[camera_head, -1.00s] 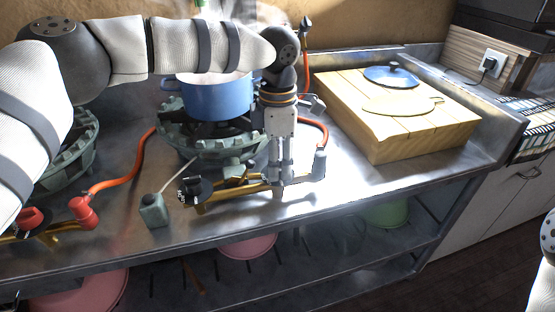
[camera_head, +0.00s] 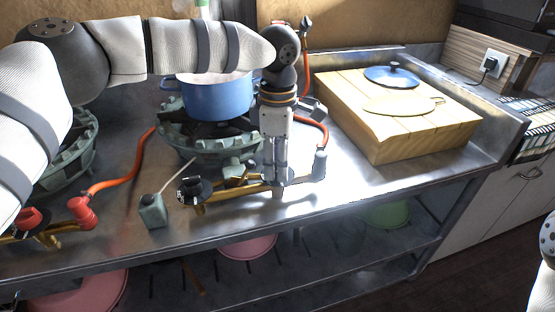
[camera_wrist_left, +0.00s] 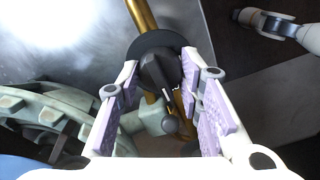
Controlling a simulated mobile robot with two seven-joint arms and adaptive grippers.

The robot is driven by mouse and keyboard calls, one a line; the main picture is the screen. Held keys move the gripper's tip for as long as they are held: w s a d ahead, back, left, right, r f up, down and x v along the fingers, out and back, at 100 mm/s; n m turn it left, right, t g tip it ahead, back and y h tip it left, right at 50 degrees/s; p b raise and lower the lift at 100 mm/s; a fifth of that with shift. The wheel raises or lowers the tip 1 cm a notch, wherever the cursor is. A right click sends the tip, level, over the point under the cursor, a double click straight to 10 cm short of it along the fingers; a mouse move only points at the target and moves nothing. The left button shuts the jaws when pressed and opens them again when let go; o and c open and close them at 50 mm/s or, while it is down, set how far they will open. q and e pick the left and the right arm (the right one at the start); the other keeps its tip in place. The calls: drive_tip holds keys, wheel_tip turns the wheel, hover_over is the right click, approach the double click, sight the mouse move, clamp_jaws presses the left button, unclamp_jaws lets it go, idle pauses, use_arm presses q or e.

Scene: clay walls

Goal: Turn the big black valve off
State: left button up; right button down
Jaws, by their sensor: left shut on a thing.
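The big black valve (camera_wrist_left: 158,72) is a dark knob with a round black disc, mounted on a brass pipe (camera_wrist_left: 142,14) in the left wrist view. My left gripper (camera_wrist_left: 161,86) is shut on this knob, with its pale purple finger pads on either side. In the head view my left gripper (camera_head: 276,182) points down at the right part of the brass pipe (camera_head: 228,191) near the counter's front, and its fingers hide the held knob. Another black knob (camera_head: 190,187) sits at the pipe's left end. My right gripper does not show.
A blue pot (camera_head: 212,98) stands on a green burner (camera_head: 190,147) behind the pipe. An orange hose (camera_head: 317,127) runs behind my gripper.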

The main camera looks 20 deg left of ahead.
use_arm(q)
drive_tip(key=shift+f, duration=0.1)
drive_tip(key=o, duration=0.9)
wheel_tip(320, 180, up, 12)
drive_tip(key=shift+r, duration=0.1)
